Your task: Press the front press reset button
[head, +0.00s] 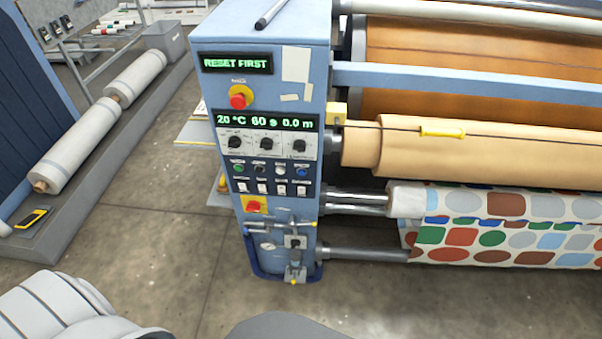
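The blue press control cabinet (222,80) stands in the middle of the head view. Its upper display (237,63) reads "RESET FIRST" in green. A lower display (265,121) shows 20 °C, 60 s and 0.0 m. Below three dials is a row of small buttons: a green one (238,168), a dark one (260,169), a white one (280,170) and a blue one (302,173). Their labels are too small to read, so I cannot tell by label which is reset. Neither gripper is in view.
Red mushroom buttons on yellow sit above the dials (239,98) and below the switches (253,205). Press rollers with tan cloth (440,152) and dotted fabric (500,235) extend right. White rolls (75,165) lie left. The floor (180,250) before the cabinet is clear.

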